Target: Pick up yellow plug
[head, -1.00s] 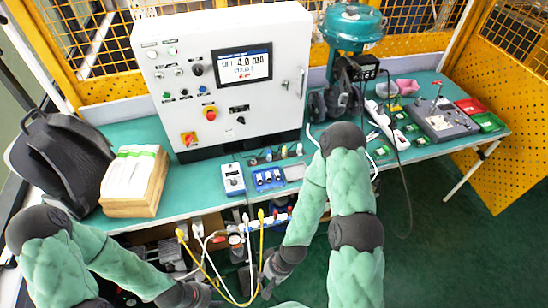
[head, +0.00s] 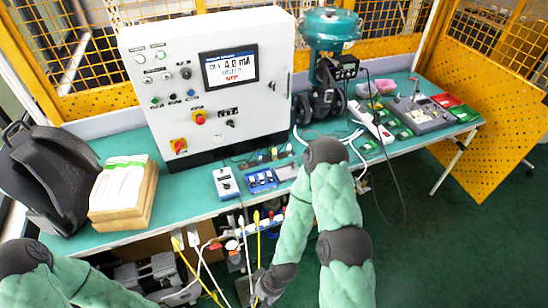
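A yellow plug (head: 177,243) on a yellow cable is below the table's front edge, left of centre. A second yellow plug end (head: 256,217) stands further right at the same edge, with its cable hanging down. My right gripper (head: 262,290) is low in the picture, below and apart from both yellow ends and close to the hanging cables. It is dark and small, so I cannot tell whether its fingers are open or shut. My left arm comes in at the bottom left, and its gripper is outside the picture.
White plugs (head: 193,239) and cables hang beside the yellow ones. On the green table (head: 190,206) stand a control cabinet (head: 215,85), a blue-and-white meter (head: 226,183), a stack of papers (head: 123,190), a black bag (head: 48,175) and a valve actuator (head: 328,45). Open floor lies at right.

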